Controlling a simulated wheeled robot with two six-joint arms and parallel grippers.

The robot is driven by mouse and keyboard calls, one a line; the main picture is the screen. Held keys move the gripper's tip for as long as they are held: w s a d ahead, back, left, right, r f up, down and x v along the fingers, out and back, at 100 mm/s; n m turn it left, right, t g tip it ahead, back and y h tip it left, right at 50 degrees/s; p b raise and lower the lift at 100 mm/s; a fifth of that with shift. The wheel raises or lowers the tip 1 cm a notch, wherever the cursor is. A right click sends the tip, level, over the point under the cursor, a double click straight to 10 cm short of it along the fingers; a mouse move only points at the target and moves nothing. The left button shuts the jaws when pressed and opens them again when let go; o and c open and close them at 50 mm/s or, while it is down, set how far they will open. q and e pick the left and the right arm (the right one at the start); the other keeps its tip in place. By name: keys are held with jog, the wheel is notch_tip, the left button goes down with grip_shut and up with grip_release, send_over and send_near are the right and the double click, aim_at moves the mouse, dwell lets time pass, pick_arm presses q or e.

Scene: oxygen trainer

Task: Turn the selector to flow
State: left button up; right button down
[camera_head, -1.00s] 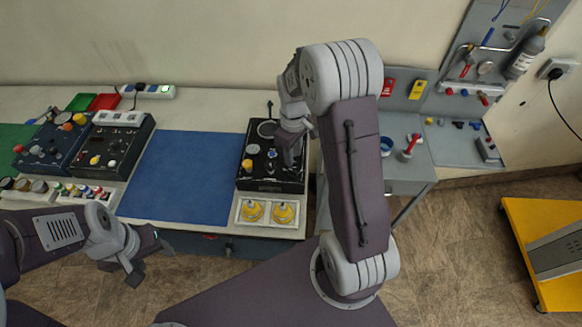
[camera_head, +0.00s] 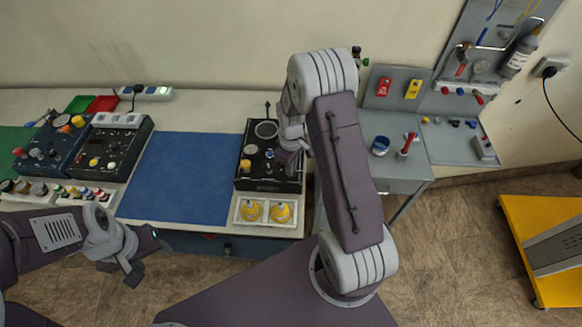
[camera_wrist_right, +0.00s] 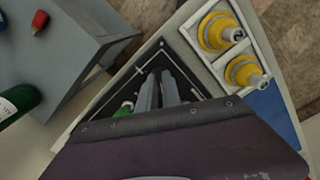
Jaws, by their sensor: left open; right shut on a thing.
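The black trainer box (camera_head: 241,181) stands at the right end of the bench, with a round gauge (camera_head: 266,129), a grey knob (camera_head: 251,149) and a yellow knob (camera_head: 246,165) on its top face. My right gripper (camera_head: 288,168) points down over the right part of this panel. In the right wrist view its fingers (camera_wrist_right: 161,92) are close together at the panel, shut on what seems to be the selector, which they hide. A green part (camera_wrist_right: 125,107) shows beside the fingers. My left gripper (camera_head: 128,270) is open and empty, in front of the bench, low at left.
Two yellow flowmeter-like fittings (camera_head: 266,211) sit in a white tray just in front of the box. A blue mat (camera_head: 180,178) lies clear to the left. A grey side table (camera_head: 400,170) with a red-handled item (camera_head: 407,146) stands to the right.

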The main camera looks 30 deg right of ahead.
jog(key=shift+m, duration=0.4)
jog(key=m, duration=0.5)
jog(key=shift+p, duration=0.4)
jog(key=m, duration=0.6)
jog(key=c, duration=1.5)
grip_release()
jog(key=shift+w, duration=0.1)
notch_tip(320, 180, up, 9)
jog(key=shift+r+b, duration=0.1)
jog(key=shift+b, duration=0.25)
